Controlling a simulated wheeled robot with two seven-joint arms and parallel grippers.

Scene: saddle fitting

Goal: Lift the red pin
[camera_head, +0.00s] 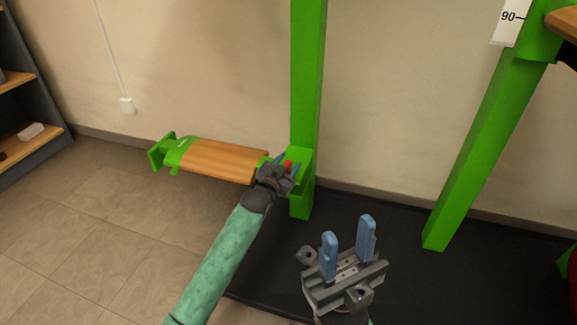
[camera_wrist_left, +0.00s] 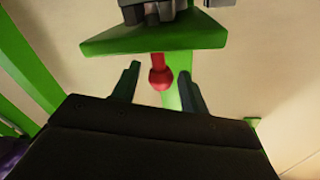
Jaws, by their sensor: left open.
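The red pin (camera_head: 288,163) stands at the green bracket beside the upright post in the head view. In the left wrist view the red pin (camera_wrist_left: 161,77) has a round knob on a short shaft, below a green plate. My left gripper (camera_head: 287,162) is open at the pin. In the left wrist view its two dark fingers (camera_wrist_left: 159,72) stand on either side of the knob, with a gap on each side. My right gripper (camera_head: 348,237) is open and empty, with blue fingers, in front of the post.
A green frame with a wooden board (camera_head: 215,160) extends left from the green post (camera_head: 308,75). Another green post (camera_head: 480,150) stands at the right. A black mat (camera_head: 400,265) covers the floor there. A shelf (camera_head: 30,90) stands at the far left.

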